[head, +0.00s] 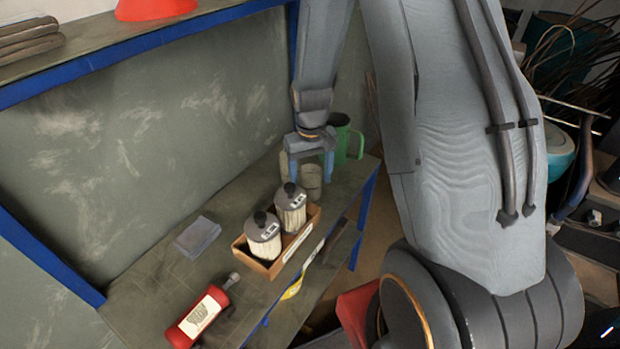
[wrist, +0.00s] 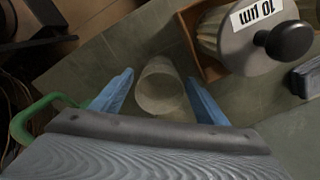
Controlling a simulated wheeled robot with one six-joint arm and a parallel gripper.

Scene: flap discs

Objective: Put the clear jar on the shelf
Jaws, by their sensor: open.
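The clear jar (head: 312,180) stands upright on the shelf board at the back right, behind the wooden box. In the wrist view the clear jar (wrist: 160,88) lies between my gripper's two blue fingers, with a gap on each side. My gripper (head: 312,165) is open and points down close to the jar; in the wrist view its fingertips (wrist: 160,82) flank it. I cannot tell whether a finger touches the jar. The grey-green shelf (head: 150,290) with a blue frame holds these things. An upper shelf (head: 130,40) runs above it.
A wooden box (head: 270,268) with two filter canisters (head: 263,232) stands close in front of the jar. A green mug (head: 345,140) is behind my gripper. A red bottle (head: 200,315) and a grey block (head: 197,237) lie to the left. Bare shelf shows between them.

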